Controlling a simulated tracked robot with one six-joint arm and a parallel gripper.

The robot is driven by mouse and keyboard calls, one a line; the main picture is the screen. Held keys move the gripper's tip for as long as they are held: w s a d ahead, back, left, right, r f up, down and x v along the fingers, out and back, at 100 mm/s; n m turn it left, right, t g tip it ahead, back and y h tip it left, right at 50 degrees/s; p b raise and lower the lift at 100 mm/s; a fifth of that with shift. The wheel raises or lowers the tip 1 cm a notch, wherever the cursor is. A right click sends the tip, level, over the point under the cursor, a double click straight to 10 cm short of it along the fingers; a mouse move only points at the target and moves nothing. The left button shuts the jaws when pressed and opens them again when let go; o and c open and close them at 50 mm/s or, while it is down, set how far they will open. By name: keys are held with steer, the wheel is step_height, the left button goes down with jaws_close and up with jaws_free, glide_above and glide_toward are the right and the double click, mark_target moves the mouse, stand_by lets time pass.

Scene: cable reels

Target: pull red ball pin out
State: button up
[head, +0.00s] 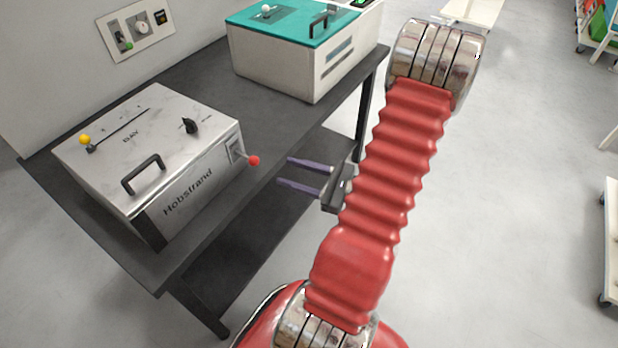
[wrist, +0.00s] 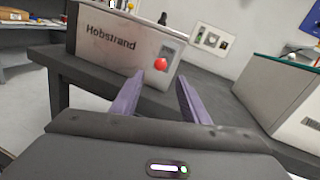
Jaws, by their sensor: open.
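The red ball pin (head: 253,160) sticks out from a small plate on the right side of the metal box marked "Hobstrand" (head: 187,196). In the wrist view the red ball (wrist: 161,64) shows on the box's side, between and beyond my fingertips. My gripper (head: 283,171) is open and empty, with its two purple fingers pointing at the ball from the right and apart from it. The fingers also show in the wrist view (wrist: 160,92). The pin's shaft is mostly hidden behind the ball in the wrist view.
The box stands on a dark table (head: 205,78). It carries a black handle (head: 143,174), a black knob (head: 190,125) and a yellow-ball lever (head: 85,140). A teal-topped box (head: 290,50) stands farther back. A switch panel (head: 137,28) is on the wall.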

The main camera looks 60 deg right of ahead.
steer(key=shift+v, duration=2.15)
